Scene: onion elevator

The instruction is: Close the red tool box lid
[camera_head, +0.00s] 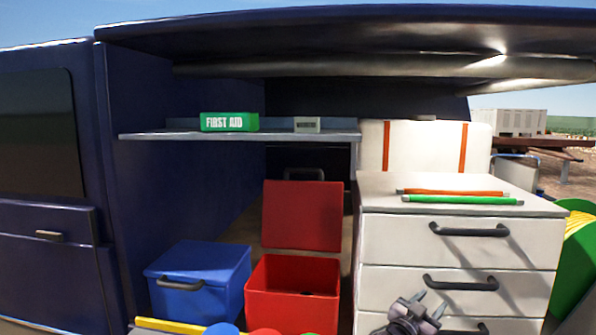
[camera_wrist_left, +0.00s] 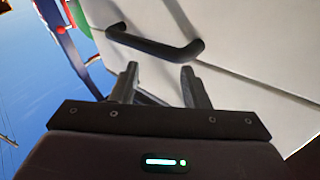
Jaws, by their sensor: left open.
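The red tool box (camera_head: 262,303) stands low in the middle of the head view, in the vehicle's open bay. Its red lid (camera_head: 302,216) is up, standing open at the back of the box, and part of the inside shows. My left gripper (camera_head: 428,303) is to the right of the box, in front of the white drawer cabinet, with its fingers apart and nothing between them. The left wrist view shows the two open fingers (camera_wrist_left: 159,72) near a black drawer handle (camera_wrist_left: 155,43). My right gripper is not in view.
A blue box (camera_head: 190,290) with its lid shut stands left of the red one. The white drawer cabinet (camera_head: 460,250) stands to the right, with orange and green rods (camera_head: 460,199) on top. A shelf (camera_head: 270,137) above carries a first aid box (camera_head: 229,122).

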